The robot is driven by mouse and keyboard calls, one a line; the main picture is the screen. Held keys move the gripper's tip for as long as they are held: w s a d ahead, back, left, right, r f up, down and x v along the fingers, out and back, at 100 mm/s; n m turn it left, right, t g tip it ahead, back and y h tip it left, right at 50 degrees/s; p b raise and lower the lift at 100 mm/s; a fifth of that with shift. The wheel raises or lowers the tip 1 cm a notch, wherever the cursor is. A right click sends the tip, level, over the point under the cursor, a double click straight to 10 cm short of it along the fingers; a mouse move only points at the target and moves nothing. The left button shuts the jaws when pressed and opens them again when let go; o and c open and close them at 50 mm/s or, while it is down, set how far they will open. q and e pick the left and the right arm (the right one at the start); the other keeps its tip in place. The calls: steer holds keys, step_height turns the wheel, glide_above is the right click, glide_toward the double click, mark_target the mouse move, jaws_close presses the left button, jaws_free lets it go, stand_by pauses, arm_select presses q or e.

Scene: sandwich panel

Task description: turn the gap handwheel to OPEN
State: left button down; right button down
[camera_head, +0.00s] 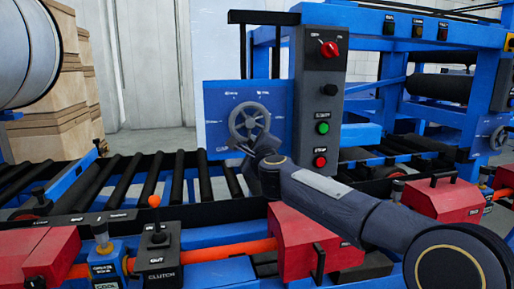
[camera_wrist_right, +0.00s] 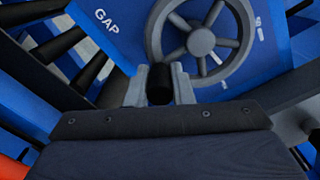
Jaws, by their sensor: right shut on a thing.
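The gap handwheel (camera_head: 250,123) is a grey spoked wheel on a blue panel (camera_head: 215,100) left of the dark control box. In the right wrist view the handwheel (camera_wrist_right: 201,42) fills the upper middle, with the word GAP on the blue panel to its left. My right gripper (camera_head: 247,149) reaches the wheel's lower rim from the lower right. In the wrist view its two grey fingers (camera_wrist_right: 160,82) are shut on the wheel's black knob (camera_wrist_right: 159,86). The panel's small marks are too small to read in the head view. My left gripper is out of view.
A roller conveyor (camera_head: 125,178) lies left.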

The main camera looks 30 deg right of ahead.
steer(key=shift+w+a+f+m, duration=0.15)
steer(key=shift+a+m, duration=0.3)
steer(key=shift+m, duration=0.35)
steer(key=c, duration=1.3)
jaws_free()
steer(key=v, duration=0.7)
steer(key=shift+s+a, duration=0.1)
steer(key=shift+s, duration=0.3)
